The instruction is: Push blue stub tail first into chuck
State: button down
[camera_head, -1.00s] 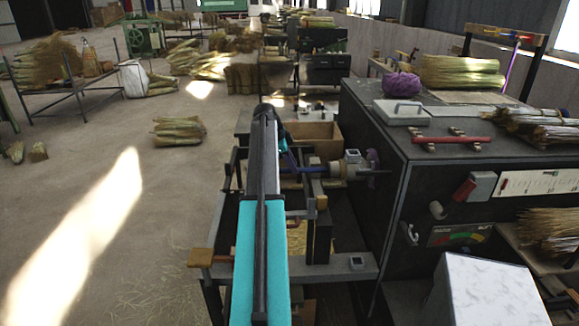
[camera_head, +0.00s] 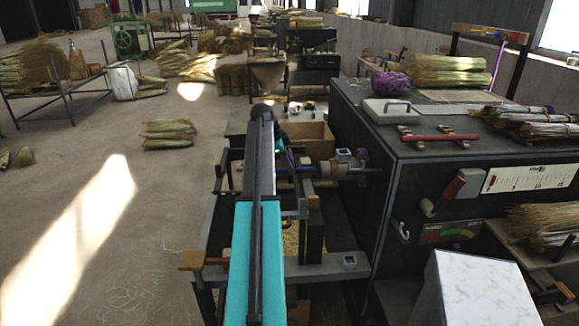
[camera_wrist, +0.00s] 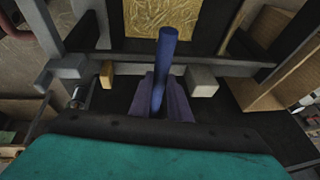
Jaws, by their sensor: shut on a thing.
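In the wrist view my gripper (camera_wrist: 160,104) is shut on the blue stub (camera_wrist: 167,52), a plain round rod. The stub sticks out beyond the fingers, slightly tilted. In the head view my arm covers most of my gripper, and only a small blue-purple bit shows beside its end. The chuck (camera_head: 346,166) appears to be the grey metal part on the left side of the dark machine, to the right of my gripper. I cannot see the stub touching it, and its opening is hidden.
The dark machine cabinet (camera_head: 365,120) stands close on the right, with a red bar (camera_head: 440,138) and straw bundles on top. A metal frame (camera_head: 320,268) surrounds the space below my arm. A cardboard box (camera_head: 312,138) lies behind. Open floor is on the left.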

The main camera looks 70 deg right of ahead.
jog(key=c, duration=1.6)
grip_release()
jog(key=shift+r, duration=0.1)
jog(key=b+v, duration=0.3)
jog(key=v, duration=1)
jog(key=shift+a+r, duration=0.1)
jog(key=shift+r, duration=0.2)
